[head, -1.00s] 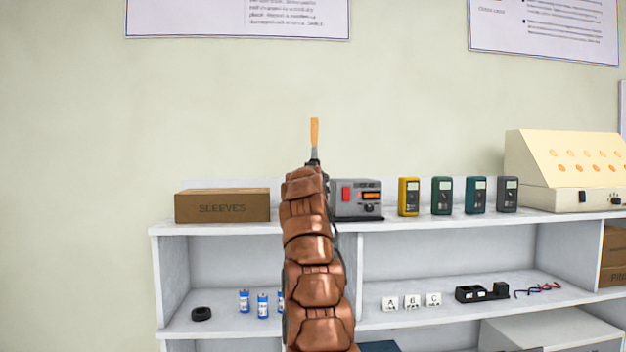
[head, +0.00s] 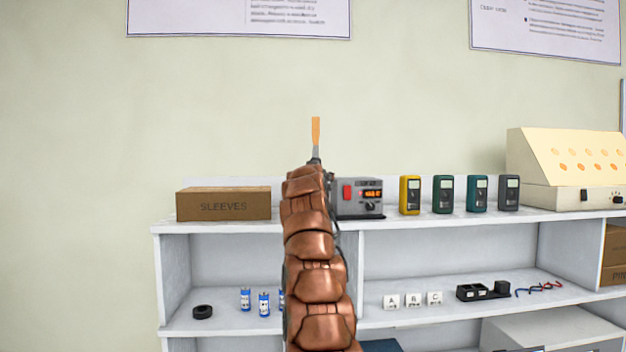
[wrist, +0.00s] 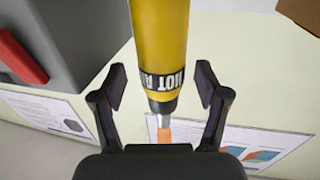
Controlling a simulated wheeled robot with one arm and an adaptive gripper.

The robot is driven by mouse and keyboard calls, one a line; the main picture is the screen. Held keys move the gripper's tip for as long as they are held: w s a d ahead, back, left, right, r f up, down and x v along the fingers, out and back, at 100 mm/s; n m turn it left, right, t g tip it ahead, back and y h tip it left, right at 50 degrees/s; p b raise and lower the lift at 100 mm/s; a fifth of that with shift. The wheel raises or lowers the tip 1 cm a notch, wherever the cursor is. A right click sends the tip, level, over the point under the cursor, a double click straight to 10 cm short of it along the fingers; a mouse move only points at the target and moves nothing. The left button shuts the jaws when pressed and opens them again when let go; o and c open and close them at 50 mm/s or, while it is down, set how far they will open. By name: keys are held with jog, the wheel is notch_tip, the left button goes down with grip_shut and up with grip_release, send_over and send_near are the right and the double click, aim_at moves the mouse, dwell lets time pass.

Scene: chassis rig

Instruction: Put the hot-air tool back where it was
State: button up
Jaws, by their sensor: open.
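The hot-air tool (wrist: 162,45) has a yellow body with a black lettered band, a silver nozzle and an orange tip. In the wrist view it stands between the fingers of my open gripper (wrist: 160,84), with a gap showing on each side. In the head view only its orange tip (head: 316,131) and a bit of metal show above my arm, pointing up. My arm hides its body there, and its lower end and any holder are not visible.
On the shelf top (head: 415,228), a sleeves box (head: 223,204) stands left of my arm. Several meters (head: 410,195) and a cream sloped panel box (head: 568,165) stand to the right. The lower shelf holds blue cells, lettered blocks and a black holder (head: 482,292). Posters hang behind.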

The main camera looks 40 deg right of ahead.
jog(key=v, duration=0.7)
jog(key=shift+a, duration=0.15)
dwell(0.8)
